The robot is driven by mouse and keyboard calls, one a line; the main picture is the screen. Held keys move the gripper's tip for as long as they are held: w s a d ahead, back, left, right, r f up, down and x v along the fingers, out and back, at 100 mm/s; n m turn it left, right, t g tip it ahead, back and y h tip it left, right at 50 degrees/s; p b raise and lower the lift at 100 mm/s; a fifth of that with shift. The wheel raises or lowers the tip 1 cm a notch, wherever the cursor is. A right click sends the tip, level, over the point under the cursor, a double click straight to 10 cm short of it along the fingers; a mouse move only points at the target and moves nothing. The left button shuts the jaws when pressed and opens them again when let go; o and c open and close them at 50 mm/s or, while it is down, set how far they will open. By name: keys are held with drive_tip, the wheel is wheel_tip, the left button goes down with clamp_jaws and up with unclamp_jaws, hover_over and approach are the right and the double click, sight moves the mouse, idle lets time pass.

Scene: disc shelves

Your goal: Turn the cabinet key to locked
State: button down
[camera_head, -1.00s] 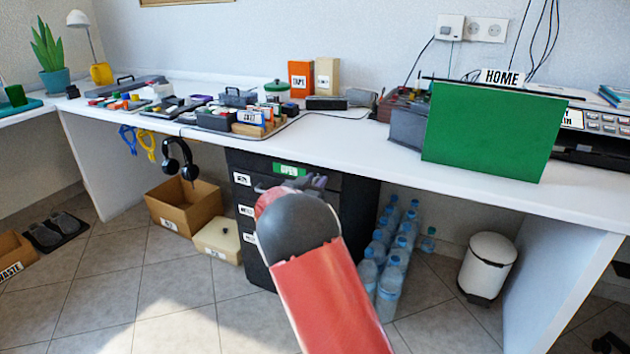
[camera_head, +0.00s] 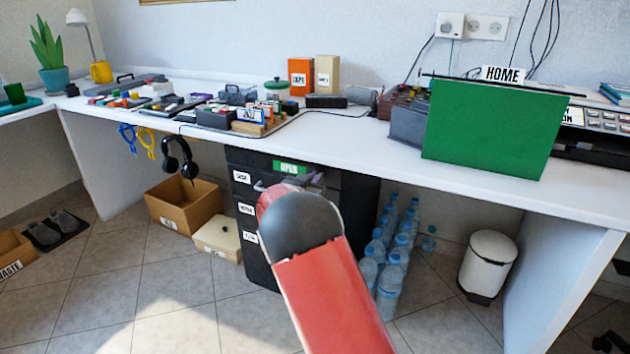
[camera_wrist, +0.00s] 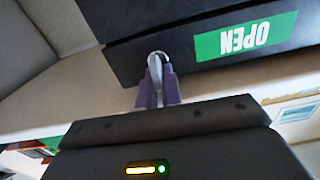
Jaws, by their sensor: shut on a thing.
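The black drawer cabinet (camera_head: 262,255) stands under the desk, partly hidden by my red and dark arm. A green OPEN label (camera_head: 290,167) is on its upper front; it also shows upside down in the wrist view (camera_wrist: 246,36). The key (camera_wrist: 156,60) is a small silvery piece at the cabinet front. My gripper (camera_wrist: 158,85) is shut on it, with purple-grey fingers on either side. Only the key's rounded edge shows; its turn angle is unclear. In the head view the key is hidden and the fingers are barely visible.
The white desk (camera_head: 350,140) overhangs the cabinet. Water bottles (camera_head: 392,262) stand close to its right, and a cream box (camera_head: 217,238) and a cardboard box (camera_head: 184,205) to its left. A white bin (camera_head: 487,265) is further right. The floor in front is clear.

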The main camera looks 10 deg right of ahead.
drive_tip(key=shift+s+d+f+m+b, duration=0.1)
drive_tip(key=shift+d+f+m+b, duration=0.1)
drive_tip(key=shift+m+b, duration=2.5)
drive_tip(key=shift+s+d+f+m+b, duration=0.15)
drive_tip(key=shift+f+m+b, duration=0.1)
drive_tip(key=shift+m+b, duration=2.4)
drive_tip(key=shift+s+d+f+m+b, duration=0.1)
drive_tip(key=shift+f+m+b, duration=0.1)
drive_tip(key=shift+m+b, duration=2.5)
drive_tip(key=shift+m+p, duration=0.6)
drive_tip(key=shift+m, duration=0.15)
drive_tip(key=c, duration=1.6)
unclamp_jaws()
drive_tip(key=shift+o, duration=0.2)
drive_tip(key=v, duration=0.8)
